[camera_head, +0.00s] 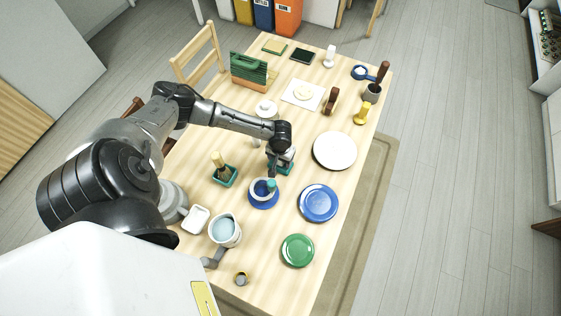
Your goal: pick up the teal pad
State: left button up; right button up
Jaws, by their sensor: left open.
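My left arm reaches in from the left over the wooden table. My left gripper (277,165) points down and is open, over a small teal item (288,167) that it partly covers. This may be the teal pad, but I cannot tell its full shape or whether the fingers touch it. A small teal piece (271,184) also shows at the blue cup and saucer (262,199), just below the gripper. A teal square dish (231,181) with a wooden-handled brush (218,161) stands to the left. My right gripper is not in view.
On the wooden table (335,88), a white plate (335,151), blue plate (318,203) and green plate (298,250) lie to the right. A pitcher (225,231) and white dish (196,218) stand at the lower left. A green rack (248,70) stands farther back.

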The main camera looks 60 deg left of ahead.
pick_arm(q)
jog(key=c, duration=1)
jog(key=shift+r, duration=0.1)
jog(key=shift+c, duration=0.2)
jog(key=shift+r, duration=0.45)
jog(key=r, duration=0.1)
jog(key=d+r, duration=0.1)
jog(key=r, duration=0.1)
jog(key=shift+w+r, duration=0.2)
jog(key=shift+r, duration=0.05)
jog(key=w+d+r, duration=0.2)
jog(key=d+r, duration=0.4)
jog(key=d, duration=0.4)
jog(key=shift+w+r+b, duration=0.25)
jog(key=shift+w+b, duration=0.15)
jog(key=shift+d, duration=0.15)
